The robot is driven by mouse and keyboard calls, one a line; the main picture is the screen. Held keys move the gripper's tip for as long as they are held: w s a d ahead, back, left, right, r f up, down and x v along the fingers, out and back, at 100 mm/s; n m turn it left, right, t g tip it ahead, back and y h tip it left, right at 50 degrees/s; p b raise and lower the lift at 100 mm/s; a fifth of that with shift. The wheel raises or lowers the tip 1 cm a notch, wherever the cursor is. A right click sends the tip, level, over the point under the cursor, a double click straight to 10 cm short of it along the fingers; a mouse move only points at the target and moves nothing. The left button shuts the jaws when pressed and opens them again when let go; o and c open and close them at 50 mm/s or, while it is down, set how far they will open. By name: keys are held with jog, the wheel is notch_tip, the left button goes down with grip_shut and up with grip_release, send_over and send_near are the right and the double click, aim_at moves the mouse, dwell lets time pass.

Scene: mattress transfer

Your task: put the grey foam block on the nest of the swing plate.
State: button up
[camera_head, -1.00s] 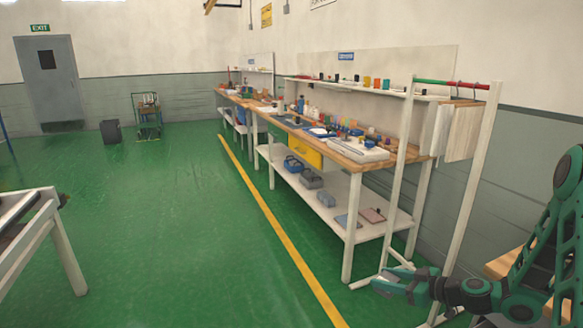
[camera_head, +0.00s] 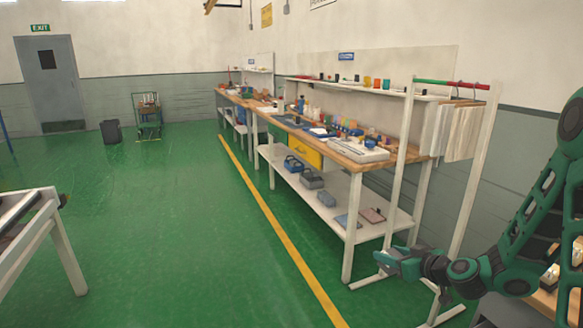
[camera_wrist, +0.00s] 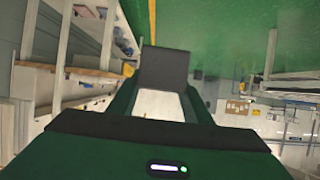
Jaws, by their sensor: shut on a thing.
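My gripper (camera_head: 388,262) is at the lower right of the head view, low in front of the white rack's foot. In the wrist view its two dark green fingers (camera_wrist: 160,100) are shut on a dark grey block (camera_wrist: 165,68), the grey foam block, which sticks out beyond the fingertips. The block cannot be made out clearly in the head view. I cannot pick out the swing plate or its nest in either view.
A long workbench (camera_head: 345,150) with a lower shelf (camera_head: 335,205) runs along the right wall, loaded with small items. A white rack (camera_head: 473,190) stands at its near end. A table (camera_head: 62,250) is at the left edge. The green floor between (camera_head: 190,240) is clear.

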aim_at(391, 252)
jog(key=shift+m+t+h, duration=0.4)
jog(key=shift+m+h, duration=0.1)
jog(key=shift+w+r, duration=0.15)
jog(key=shift+r, duration=1.15)
jog(key=shift+w+r, duration=0.15)
jog(key=shift+r, duration=1.15)
jog(key=shift+s+d, duration=0.1)
